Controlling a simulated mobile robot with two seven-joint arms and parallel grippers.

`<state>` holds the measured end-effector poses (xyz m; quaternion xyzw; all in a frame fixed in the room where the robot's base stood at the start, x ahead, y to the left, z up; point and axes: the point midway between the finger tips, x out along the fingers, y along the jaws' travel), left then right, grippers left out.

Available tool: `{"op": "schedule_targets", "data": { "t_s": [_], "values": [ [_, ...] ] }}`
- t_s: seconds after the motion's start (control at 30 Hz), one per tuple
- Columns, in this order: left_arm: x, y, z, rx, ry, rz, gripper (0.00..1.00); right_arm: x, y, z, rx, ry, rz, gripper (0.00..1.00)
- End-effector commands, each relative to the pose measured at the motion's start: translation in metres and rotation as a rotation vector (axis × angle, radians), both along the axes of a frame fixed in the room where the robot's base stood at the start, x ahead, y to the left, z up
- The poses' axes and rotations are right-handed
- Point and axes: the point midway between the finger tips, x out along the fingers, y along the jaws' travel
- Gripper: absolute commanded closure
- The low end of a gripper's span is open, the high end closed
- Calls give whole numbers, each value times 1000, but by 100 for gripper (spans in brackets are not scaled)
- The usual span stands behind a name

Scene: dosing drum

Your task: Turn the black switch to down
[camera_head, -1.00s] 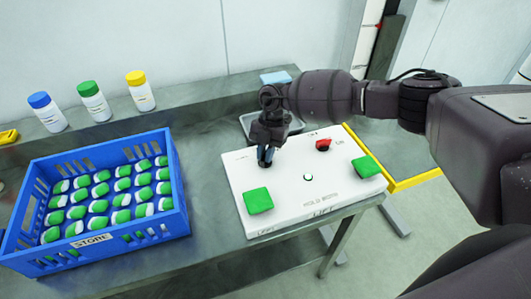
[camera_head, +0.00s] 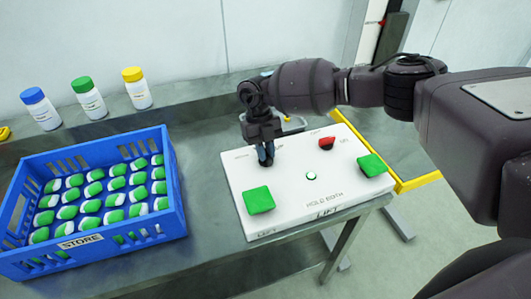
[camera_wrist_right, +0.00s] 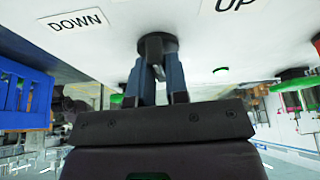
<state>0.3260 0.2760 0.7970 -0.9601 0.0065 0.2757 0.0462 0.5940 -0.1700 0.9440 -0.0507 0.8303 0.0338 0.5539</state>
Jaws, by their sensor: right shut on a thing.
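The black switch (camera_wrist_right: 156,42) shows in the right wrist view as a round dark knob on the white control panel (camera_head: 285,203). My right gripper (camera_head: 265,158) is over the panel's upper left part, and its fingers (camera_wrist_right: 157,75) are shut on the switch. The gripper hides most of the switch in the head view. In the right wrist view a DOWN label (camera_wrist_right: 74,20) lies to the left of the switch and an UP label (camera_wrist_right: 228,5) to the right. The switch's exact angle is hard to tell. My left gripper is not in view.
The panel also has a red switch (camera_head: 327,143), two green square buttons (camera_head: 259,200) and a small round light (camera_head: 311,176). Three capped bottles (camera_head: 88,97) stand behind. A yellow rail (camera_head: 418,181) runs at right.

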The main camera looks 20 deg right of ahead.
Motion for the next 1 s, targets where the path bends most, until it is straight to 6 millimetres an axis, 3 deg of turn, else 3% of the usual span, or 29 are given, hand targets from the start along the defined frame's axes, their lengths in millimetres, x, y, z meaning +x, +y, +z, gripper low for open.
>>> {"op": "schedule_targets", "data": {
  "t_s": [0.5, 1.0],
  "values": [
    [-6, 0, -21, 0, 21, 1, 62, 0, 2, 1, 0, -3, 467, 100],
    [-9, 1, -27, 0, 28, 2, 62, 0, 2, 2, -1, -4, 695, 100]
  ]
}}
